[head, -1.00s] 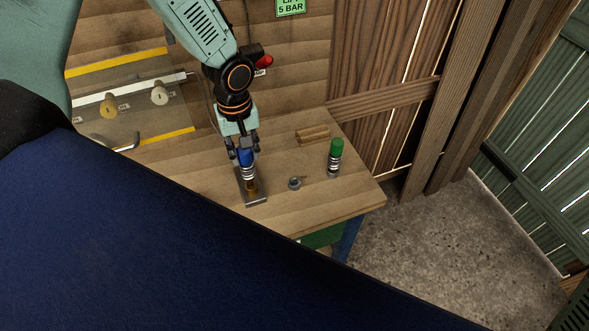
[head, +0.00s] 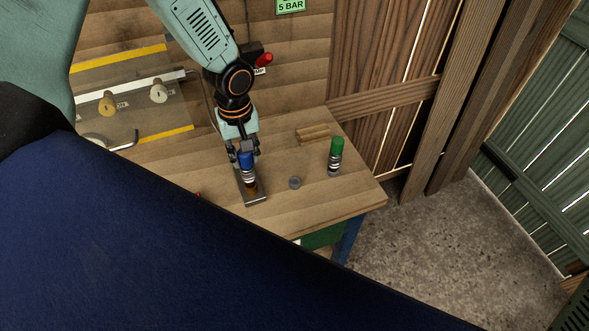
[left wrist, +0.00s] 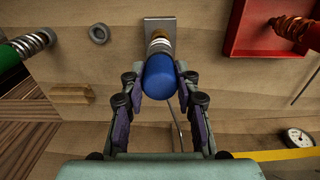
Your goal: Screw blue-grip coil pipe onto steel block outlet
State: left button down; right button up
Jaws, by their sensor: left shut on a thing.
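The blue-grip coil pipe (head: 247,168) stands upright over the steel block (head: 254,200) on the bench, with a brass part low at its foot. My left gripper (head: 243,158) has its fingers on both sides of the blue grip and is shut on it. In the left wrist view the blue grip (left wrist: 160,76) sits between the fingertips, with the silver coil and the steel block (left wrist: 159,24) beyond it. Whether the thread is engaged cannot be told. My right gripper is not in view.
A green-grip coil pipe (head: 335,157) and a small grey ring (head: 295,182) stand to the right. Wooden blocks (head: 312,134) lie behind.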

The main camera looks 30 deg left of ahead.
pick_arm(q)
jog(key=shift+f, duration=0.45)
jog(key=c, duration=0.9)
grip_release()
jog(key=shift+r, duration=0.1)
jog(key=shift+o, duration=0.5)
jog(key=shift+o, duration=0.7)
